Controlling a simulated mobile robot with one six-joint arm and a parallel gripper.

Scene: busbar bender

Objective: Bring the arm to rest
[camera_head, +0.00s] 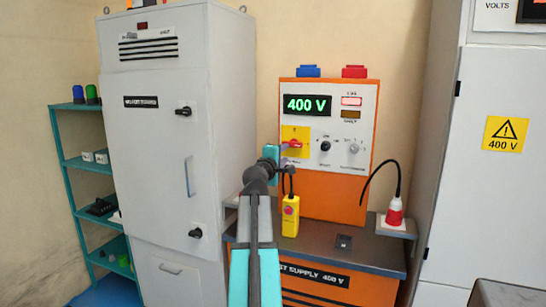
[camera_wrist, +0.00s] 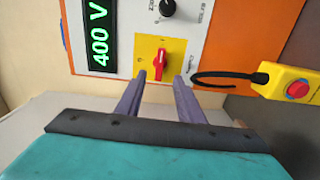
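My arm reaches up from the bottom of the head view to the orange test supply (camera_head: 338,205). My gripper (camera_head: 287,146) is in front of its yellow plate (camera_head: 303,132) with the red rotary switch. In the wrist view my gripper (camera_wrist: 160,77) is open, with two purple fingers apart. The red switch handle (camera_wrist: 160,62) shows between and just beyond the fingertips, upright in that picture, with a gap on each side. Nothing is held. The display (camera_head: 308,105) reads 400 V, and a red lamp (camera_head: 351,101) looks lit.
A yellow pendant with a red button (camera_head: 291,216) hangs close beside my arm. A cable runs to a red and white plug (camera_head: 394,213) at right. A grey cabinet (camera_head: 160,160) stands at left, and another with a 400 V warning sign (camera_head: 506,134) at right.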

